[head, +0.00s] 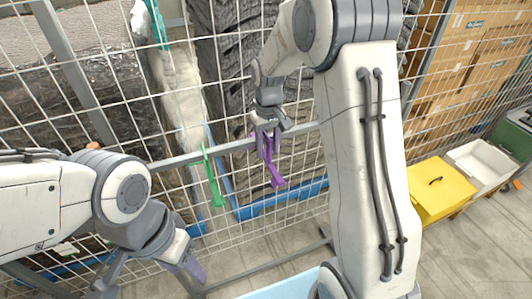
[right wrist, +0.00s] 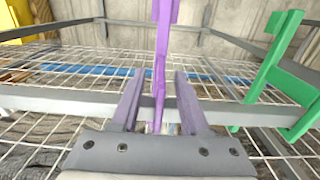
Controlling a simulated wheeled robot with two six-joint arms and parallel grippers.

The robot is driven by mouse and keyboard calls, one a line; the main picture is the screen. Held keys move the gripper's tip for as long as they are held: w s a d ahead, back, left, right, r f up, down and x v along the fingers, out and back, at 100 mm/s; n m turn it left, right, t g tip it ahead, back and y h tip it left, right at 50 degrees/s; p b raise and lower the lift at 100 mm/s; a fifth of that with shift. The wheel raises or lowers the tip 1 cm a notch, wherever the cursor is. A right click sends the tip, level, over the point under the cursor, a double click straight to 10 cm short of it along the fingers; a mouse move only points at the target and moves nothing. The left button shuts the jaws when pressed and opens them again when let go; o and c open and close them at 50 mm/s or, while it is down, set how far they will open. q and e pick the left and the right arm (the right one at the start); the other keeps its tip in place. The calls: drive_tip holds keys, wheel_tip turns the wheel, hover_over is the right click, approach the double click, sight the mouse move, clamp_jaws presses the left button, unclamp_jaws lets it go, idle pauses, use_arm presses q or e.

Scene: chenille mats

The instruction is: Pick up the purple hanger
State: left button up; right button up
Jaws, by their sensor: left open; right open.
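The purple hanger (head: 276,176) hangs at the wire mesh rack in the middle of the head view. My right gripper (head: 268,126) is at its upper part. In the right wrist view the purple hanger (right wrist: 161,50) runs upright between the two fingers of my right gripper (right wrist: 160,100). The fingers are open, with a visible gap on each side of the hanger. My left gripper (head: 182,262) is open and low at the lower left of the head view, apart from the hanger.
A green hanger (head: 212,178) hangs just left of the purple one, and it shows at right in the wrist view (right wrist: 276,75). Another green piece (head: 157,25) is at the top. A grey rail (head: 225,148) crosses the mesh. A yellow box (head: 440,190) stands at right.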

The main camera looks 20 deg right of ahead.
clamp_jaws()
drive_tip(key=shift+r, duration=0.1)
